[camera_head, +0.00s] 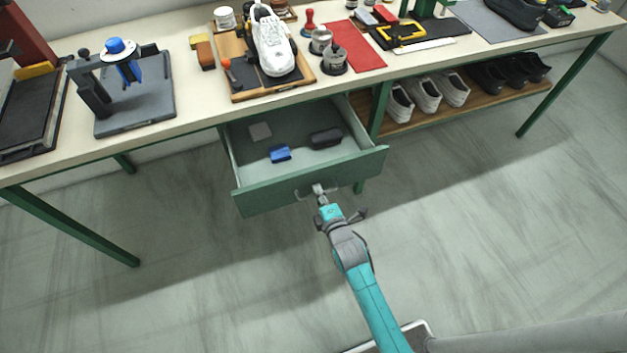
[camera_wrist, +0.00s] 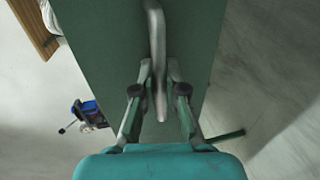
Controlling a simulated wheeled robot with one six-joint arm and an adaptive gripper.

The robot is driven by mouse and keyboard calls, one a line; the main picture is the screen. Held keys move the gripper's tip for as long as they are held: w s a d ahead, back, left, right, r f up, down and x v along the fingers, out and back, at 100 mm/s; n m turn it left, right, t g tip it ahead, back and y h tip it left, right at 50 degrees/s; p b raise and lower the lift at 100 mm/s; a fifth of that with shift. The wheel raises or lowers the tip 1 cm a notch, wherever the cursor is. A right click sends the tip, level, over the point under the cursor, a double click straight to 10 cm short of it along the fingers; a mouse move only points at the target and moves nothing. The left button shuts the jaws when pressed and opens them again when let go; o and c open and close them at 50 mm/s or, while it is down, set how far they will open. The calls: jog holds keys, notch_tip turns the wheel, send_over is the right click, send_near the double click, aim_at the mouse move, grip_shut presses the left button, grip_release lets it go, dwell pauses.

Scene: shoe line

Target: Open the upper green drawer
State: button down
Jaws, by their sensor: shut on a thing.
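The green drawer (camera_head: 312,183) hangs under the workbench and stands pulled well out, its inside showing. A blue block (camera_head: 280,153), a dark block (camera_head: 326,138) and a grey flat piece (camera_head: 260,131) lie in it. The metal handle (camera_head: 302,195) is on its front face. My gripper (camera_head: 319,190) is at the handle, shut on it. In the wrist view the handle (camera_wrist: 154,45) runs between the two fingers of my gripper (camera_wrist: 159,90), with the green drawer front (camera_wrist: 100,40) behind. The handle's held part is partly hidden by the fingers.
The workbench top (camera_head: 190,105) carries a white shoe (camera_head: 272,42) on a board, a press with a blue knob (camera_head: 120,48) and a red mat (camera_head: 352,47). A low shelf (camera_head: 400,122) with several shoes is right of the drawer. Green legs stand at both ends. The floor in front is clear.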

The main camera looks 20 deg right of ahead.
jog(key=shift+f+v, duration=0.2)
jog(key=shift+v, duration=0.9)
jog(key=shift+f, duration=0.1)
jog(key=c, duration=1.2)
grip_release()
jog(key=v, duration=1.2)
